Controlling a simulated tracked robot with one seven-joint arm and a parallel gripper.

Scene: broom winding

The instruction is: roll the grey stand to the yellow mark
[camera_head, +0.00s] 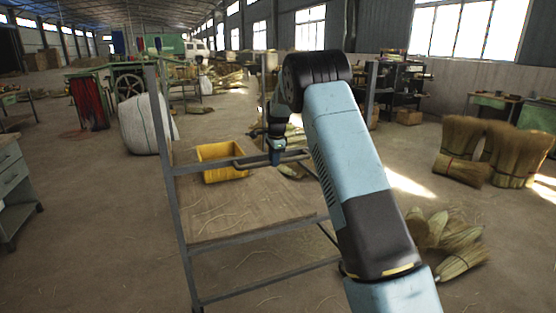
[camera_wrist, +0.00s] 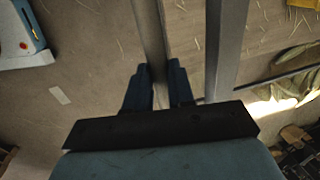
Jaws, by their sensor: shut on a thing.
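The grey stand (camera_head: 171,185) is a tall metal frame in front of me in the head view, with upright posts and crossbars. Its lower part shows a flat brownish surface between the bars. My gripper (camera_head: 275,152) is at its upper crossbar, partly hidden by my own arm. In the wrist view, my gripper (camera_wrist: 158,85) has its two dark fingers on either side of a grey bar of the stand (camera_wrist: 150,35) and is shut on it. I see no yellow mark on the floor in either view.
A white sack (camera_head: 147,124) and green machine (camera_head: 128,82) stand to the left, a cabinet (camera_head: 12,190) at the left edge. Straw bundles (camera_head: 490,150) stand right; others (camera_head: 445,240) lie nearer. Floor left of the stand is open.

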